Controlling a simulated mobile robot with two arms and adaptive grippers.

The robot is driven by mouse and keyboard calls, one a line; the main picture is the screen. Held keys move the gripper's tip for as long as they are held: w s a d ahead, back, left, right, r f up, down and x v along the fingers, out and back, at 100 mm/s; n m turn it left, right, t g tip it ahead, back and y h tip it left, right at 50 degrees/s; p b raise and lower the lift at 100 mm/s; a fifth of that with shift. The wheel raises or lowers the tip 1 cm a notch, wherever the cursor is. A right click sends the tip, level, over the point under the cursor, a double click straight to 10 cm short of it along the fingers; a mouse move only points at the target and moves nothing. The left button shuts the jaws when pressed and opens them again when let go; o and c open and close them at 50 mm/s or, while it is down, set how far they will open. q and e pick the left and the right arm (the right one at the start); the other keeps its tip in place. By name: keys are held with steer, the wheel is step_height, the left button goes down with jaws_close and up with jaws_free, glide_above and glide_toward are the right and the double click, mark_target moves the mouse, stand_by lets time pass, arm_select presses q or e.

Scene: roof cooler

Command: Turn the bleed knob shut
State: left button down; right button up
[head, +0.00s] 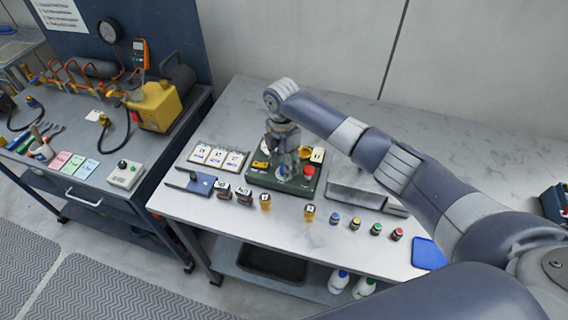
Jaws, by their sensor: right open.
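A dark green control box (257,178) stands on the bench, with several small controls on its top. A red knob (309,171) shows at its right and a yellow round part (305,153) behind it. A small yellow part (261,164) is at its left. My right gripper (286,172) points down over the middle of the box, with its jaws open. It hides the controls below it, and I cannot tell which one is the bleed knob or whether the fingers touch it. My left gripper is not in view.
White cards (219,156) lie left of the box. Small bottles and jars, such as an amber vial (309,212), line the bench front. A metal box (352,190) stands close on the right. A yellow can (156,106) is on the left bench. The bench back is clear.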

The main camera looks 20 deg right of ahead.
step_height(320, 180, up, 11)
steer(key=shift+w+r, duration=0.2)
steer(key=shift+a, duration=0.1)
stand_by(0.5)
